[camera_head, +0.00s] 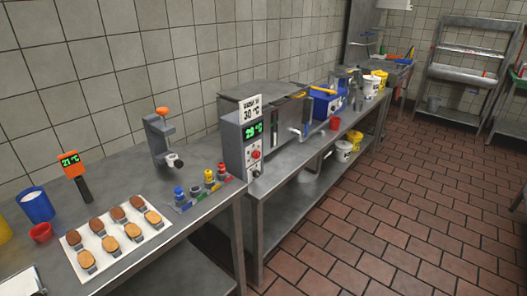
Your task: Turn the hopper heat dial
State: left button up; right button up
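A grey metal hopper machine (232,150) stands on the steel counter in the middle of the head view. Its narrow front panel has a green display (252,130) that seems to read 29 °C. Neither of my grippers shows in this view.
The tiled floor (380,220) at right is clear.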

aim_at(256, 154)
jog(key=i+l+u, duration=0.1)
jog(key=i+l, duration=0.35)
jog(key=l, duration=0.2)
jog(key=i+l+u, duration=0.15)
jog(key=l, duration=0.2)
jog(key=i+l, duration=0.3)
jog(key=i+l+u, duration=0.15)
jog(key=l, duration=0.3)
jog(key=i+l+u, duration=0.1)
jog(key=l, duration=0.25)
jog(key=i+l, duration=0.3)
jog(key=i+l+u, duration=0.15)
jog(key=l, duration=0.35)
